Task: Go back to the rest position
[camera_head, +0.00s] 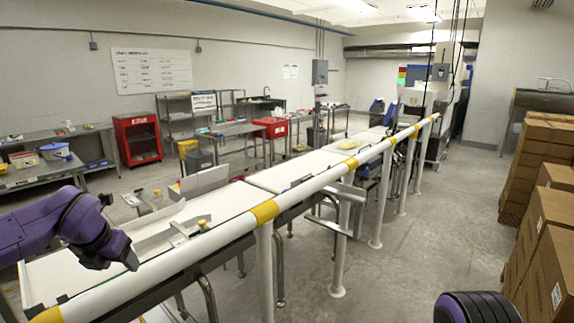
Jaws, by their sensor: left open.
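My left arm, purple, comes in from the left edge, and its dark gripper (122,258) hangs over the near end of the white belt (80,268). The gripper is open, its tips pointing down and to the right, and I see nothing between them. A purple and black part of my right arm shows at the bottom right, but its gripper is out of view.
A white guard rail (190,248) with yellow bands runs along the belt's near side on posts. A yellowish item (350,143) lies on the far belt. Stacked cardboard boxes (548,243) stand at right. Grey floor (400,262) between rail and boxes is clear.

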